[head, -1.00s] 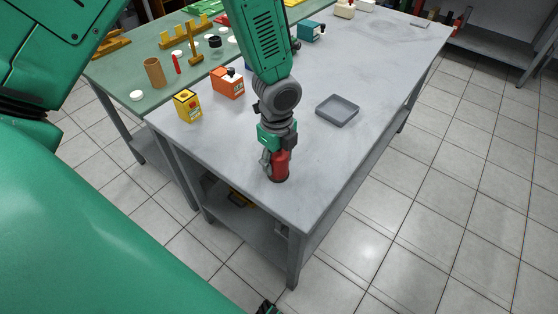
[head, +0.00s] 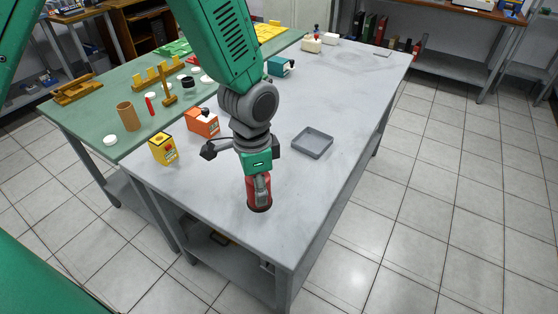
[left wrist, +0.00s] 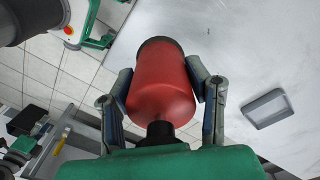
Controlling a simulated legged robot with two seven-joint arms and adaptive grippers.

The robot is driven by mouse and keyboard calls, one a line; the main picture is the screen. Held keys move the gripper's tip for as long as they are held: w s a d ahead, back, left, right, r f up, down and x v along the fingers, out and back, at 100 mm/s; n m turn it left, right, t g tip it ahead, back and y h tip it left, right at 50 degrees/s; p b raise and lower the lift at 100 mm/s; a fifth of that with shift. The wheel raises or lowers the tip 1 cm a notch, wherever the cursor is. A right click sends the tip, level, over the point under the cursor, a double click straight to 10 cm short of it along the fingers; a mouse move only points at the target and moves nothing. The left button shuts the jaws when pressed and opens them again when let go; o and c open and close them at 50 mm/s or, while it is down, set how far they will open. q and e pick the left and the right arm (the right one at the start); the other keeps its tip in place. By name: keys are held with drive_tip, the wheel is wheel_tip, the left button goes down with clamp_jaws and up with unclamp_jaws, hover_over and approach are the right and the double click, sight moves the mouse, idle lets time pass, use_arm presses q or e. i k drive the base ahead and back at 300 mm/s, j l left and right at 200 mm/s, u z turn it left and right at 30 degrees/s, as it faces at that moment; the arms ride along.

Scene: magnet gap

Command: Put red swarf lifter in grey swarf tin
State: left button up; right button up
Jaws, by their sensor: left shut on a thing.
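The red swarf lifter (head: 258,195) is a red cylinder with a dark rim at its lower end. My left gripper (head: 259,187) is shut on it near the front corner of the grey table. In the left wrist view the red lifter (left wrist: 161,85) sits between the two fingers of my left gripper (left wrist: 163,95), one pressed on each side. Whether its lower end touches the table top is hard to tell. The grey swarf tin (head: 312,143) is a shallow square tray, empty, to the right and behind the lifter; it also shows in the left wrist view (left wrist: 268,108). My right gripper is not in view.
A yellow box (head: 163,149) and an orange box (head: 202,122) stand on the grey table (head: 340,100) to the left. A teal box (head: 281,67) stands farther back. The green table (head: 85,130) holds wooden and yellow items. The surface between lifter and tin is clear.

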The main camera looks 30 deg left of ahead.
sight(312, 144)
drive_tip(key=i+l+u, duration=0.1)
drive_tip(key=l, duration=0.3)
drive_tip(key=l+u, duration=0.15)
drive_tip(key=l, duration=0.3)
drive_tip(key=i+l+u, duration=0.85)
drive_tip(key=i+l, duration=0.2)
drive_tip(key=l, duration=0.2)
drive_tip(key=i+l+u, duration=0.1)
drive_tip(key=i, duration=0.25)
drive_tip(key=l, duration=0.1)
